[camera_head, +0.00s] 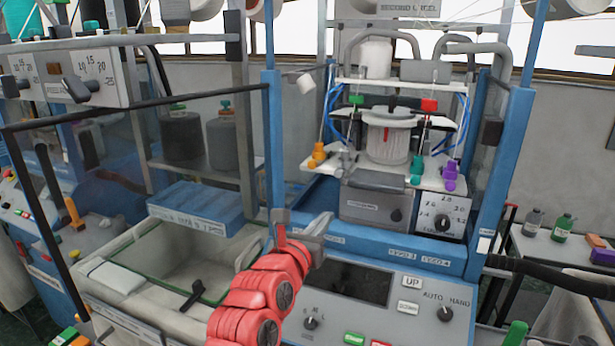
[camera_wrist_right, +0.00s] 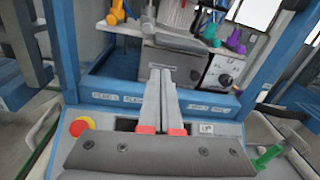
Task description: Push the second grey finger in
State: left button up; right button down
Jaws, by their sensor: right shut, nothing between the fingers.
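The knitting head (camera_head: 390,140) stands on a white plate inside the blue frame, with a white ribbed cylinder in its middle. Small grey parts (camera_head: 347,163) show at the plate's front left; I cannot tell which is the second grey finger or how far in it is. My right gripper (camera_head: 322,224) is shut and empty, below and to the left of the knitting head, apart from it. In the right wrist view its grey fingers (camera_wrist_right: 162,75) lie together, pointing at the grey box under the plate. My left gripper is not in view.
Orange (camera_head: 318,154), green (camera_head: 416,172) and purple (camera_head: 450,176) pieces stand along the plate's front edge. Blue posts (camera_head: 273,140) flank the machine. The control panel (camera_head: 380,310) lies below my gripper, and a grey basin (camera_head: 170,255) is at left.

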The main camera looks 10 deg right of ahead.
notch_tip(320, 180, up, 2)
jog(key=a+t, duration=0.1)
jog(key=a, duration=0.1)
jog(key=y+p, duration=0.1)
jog(key=p, duration=0.5)
send_near(339, 174)
jog(key=x, duration=0.6)
jog(key=shift+w+d, duration=0.15)
jog(key=shift+w, duration=0.1)
jog(key=shift+w+d+f, duration=0.1)
jog(key=shift+w+f, duration=0.05)
jog(key=shift+b, duration=0.3)
jog(key=shift+w+d+f, duration=0.1)
jog(key=shift+w+d, duration=0.05)
jog(key=shift+w, duration=0.05)
jog(key=b+x, duration=0.2)
jog(key=shift+w+d, duration=0.15)
jog(key=shift+w, duration=0.15)
jog(key=shift+s+r, duration=0.1)
jog(key=shift+r, duration=0.15)
